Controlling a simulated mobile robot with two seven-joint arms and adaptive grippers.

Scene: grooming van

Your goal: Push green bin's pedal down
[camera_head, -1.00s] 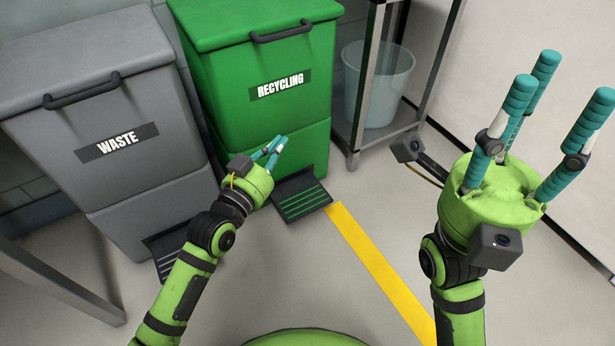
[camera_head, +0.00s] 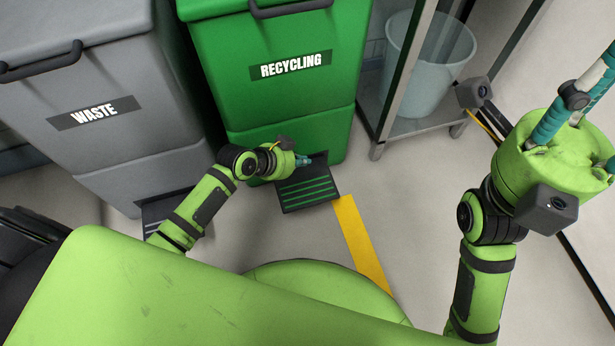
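The green recycling bin (camera_head: 288,94) stands at upper middle with a white RECYCLING label on black. Its black pedal (camera_head: 306,194) with green stripes juts from its base over the floor. My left gripper (camera_head: 304,160) is low, over the pedal's rear end by the bin front. Its teal fingertips point right and look small and foreshortened; whether they touch the pedal or are open or shut is unclear. My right gripper (camera_head: 590,95) is raised at the right, away from the bin, its fingers spread and empty, partly cut off by the frame edge.
A grey waste bin (camera_head: 85,110) stands left of the green one, its own pedal (camera_head: 165,210) partly behind my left arm. A metal-framed shelf (camera_head: 385,140) holding a translucent bucket (camera_head: 428,65) stands at right. A yellow floor stripe (camera_head: 362,240) runs from the green pedal.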

